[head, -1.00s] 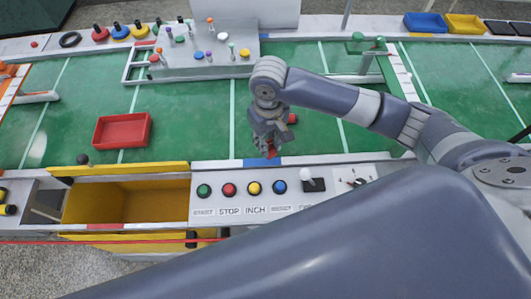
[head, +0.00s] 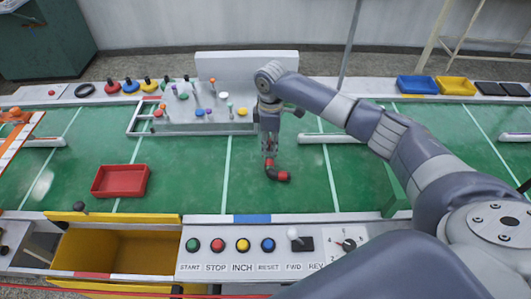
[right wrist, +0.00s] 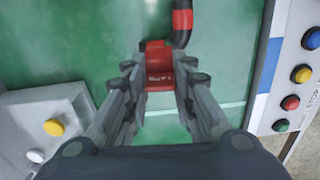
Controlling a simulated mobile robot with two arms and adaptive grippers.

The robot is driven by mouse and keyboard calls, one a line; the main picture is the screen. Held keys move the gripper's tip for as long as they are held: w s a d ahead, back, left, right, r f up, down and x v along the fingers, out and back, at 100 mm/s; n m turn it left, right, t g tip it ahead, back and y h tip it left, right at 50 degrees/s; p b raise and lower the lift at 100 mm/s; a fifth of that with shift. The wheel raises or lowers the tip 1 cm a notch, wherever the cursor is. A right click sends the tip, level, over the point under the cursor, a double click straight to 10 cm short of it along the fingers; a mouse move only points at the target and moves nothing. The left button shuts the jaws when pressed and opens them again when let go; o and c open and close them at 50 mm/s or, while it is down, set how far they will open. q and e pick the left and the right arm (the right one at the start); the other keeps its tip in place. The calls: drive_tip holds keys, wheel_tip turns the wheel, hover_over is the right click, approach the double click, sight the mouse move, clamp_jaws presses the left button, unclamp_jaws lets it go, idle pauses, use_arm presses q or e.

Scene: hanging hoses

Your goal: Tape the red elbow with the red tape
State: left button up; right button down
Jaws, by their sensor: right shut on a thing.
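The red elbow (head: 284,176), a short curved black piece with a red end, lies on the green belt near the middle of the head view. Its black bend and red band (right wrist: 182,20) show at the top of the right wrist view. My right gripper (head: 269,154) is shut on the red tape (right wrist: 158,70), which sits between its fingertips with pale lettering on it. The tape is right beside the elbow; I cannot tell whether they touch. My left gripper is not in view.
A red tray (head: 120,194) sits on the belt to the left. The button panel (head: 330,222) runs along the near edge, beside an open yellow bin (head: 120,245). A grey fixture with coloured pegs (head: 205,122) stands behind.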

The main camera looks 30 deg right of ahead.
drive_tip(key=shift+w, duration=0.15)
drive_tip(key=shift+r, duration=0.1)
idle(0.3)
drive_tip(key=shift+p, duration=0.55)
drive_tip(key=shift+f+b, duration=0.7)
drive_tip(key=shift+f, duration=1.2)
drive_tip(key=shift+f, duration=0.1)
drive_tip(key=shift+p, duration=0.5)
drive_tip(key=shift+f, duration=0.2)
drive_tip(key=shift+f+b, duration=0.55)
drive_tip(key=shift+f, duration=0.45)
